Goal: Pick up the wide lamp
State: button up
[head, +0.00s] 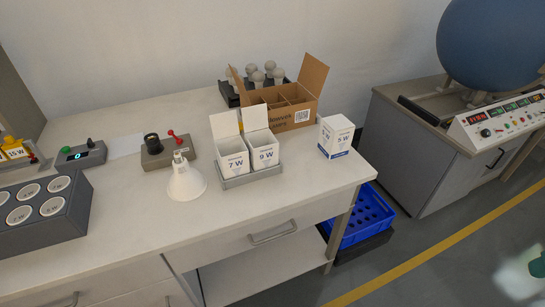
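The wide lamp (185,181) is a white reflector bulb with a broad flared face and a narrow metal base. It stands face down on the white bench (135,230), base pointing up, near the middle of the bench. It is just left of the grey tray with two open white boxes and just in front of the tester block. Nothing touches it from above. My gripper is not in view.
White boxes marked 7 W (231,160) and 9 W (263,151) stand close right of the lamp. A tester block (160,155) with a black socket and red lever is behind it. A dark lamp rack (40,215) is at left, a 5 W box (336,136) at right. Bench in front is clear.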

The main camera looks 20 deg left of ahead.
aim_at(186, 183)
jog(key=z, duration=1.3)
jog(key=k, duration=0.3)
jog(key=u, duration=2.7)
